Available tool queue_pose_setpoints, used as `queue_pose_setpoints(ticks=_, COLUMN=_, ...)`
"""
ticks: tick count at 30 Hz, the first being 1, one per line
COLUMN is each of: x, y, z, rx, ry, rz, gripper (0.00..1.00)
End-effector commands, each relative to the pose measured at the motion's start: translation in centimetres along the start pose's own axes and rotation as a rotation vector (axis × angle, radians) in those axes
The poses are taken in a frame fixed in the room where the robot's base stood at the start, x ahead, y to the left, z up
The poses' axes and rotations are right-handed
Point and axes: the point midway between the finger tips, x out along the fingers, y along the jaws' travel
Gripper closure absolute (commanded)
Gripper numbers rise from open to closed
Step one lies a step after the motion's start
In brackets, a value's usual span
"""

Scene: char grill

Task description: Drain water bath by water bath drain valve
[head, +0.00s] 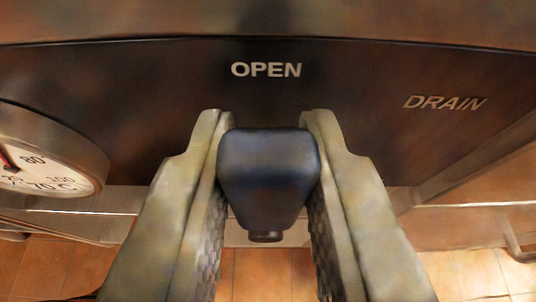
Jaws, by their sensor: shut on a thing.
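A dark blue-black knob or handle (267,180) sits between the two fingers of my gripper (268,160) in the middle of the head view. The fingers touch its left and right sides, and my gripper is shut on it. A small stub shows below the knob. The raised word OPEN stands just above it, and the word DRAIN stands to its right, on a dark panel (350,90). The rest of the valve and any water are not visible.
A round temperature dial (50,160) with a red needle is on the panel at the left. A brown metal edge (268,25) runs above the panel. Orange floor tiles (465,272) show below. Metal rails (470,220) are at the lower right.

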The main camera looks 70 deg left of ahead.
Motion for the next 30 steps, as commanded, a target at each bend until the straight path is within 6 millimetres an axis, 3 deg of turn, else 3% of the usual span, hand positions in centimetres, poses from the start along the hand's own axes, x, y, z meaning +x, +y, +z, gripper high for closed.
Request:
queue_pose_setpoints(ticks=5, x=0.03, y=-0.11, z=0.18, rx=0.001, ry=-0.003, rz=-0.002, gripper=1.00)
queue_pose_setpoints(ticks=6, x=0.03, y=-0.11, z=0.18, rx=0.001, ry=-0.003, rz=-0.002, gripper=0.76)
queue_pose_setpoints(ticks=9, x=0.02, y=-0.10, z=0.15, rx=0.001, ry=-0.002, rz=-0.002, gripper=0.58)
queue_pose_setpoints(ticks=30, x=-0.55, y=0.01, z=0.03, rx=0.001, ry=0.000, rz=0.000, gripper=0.58)
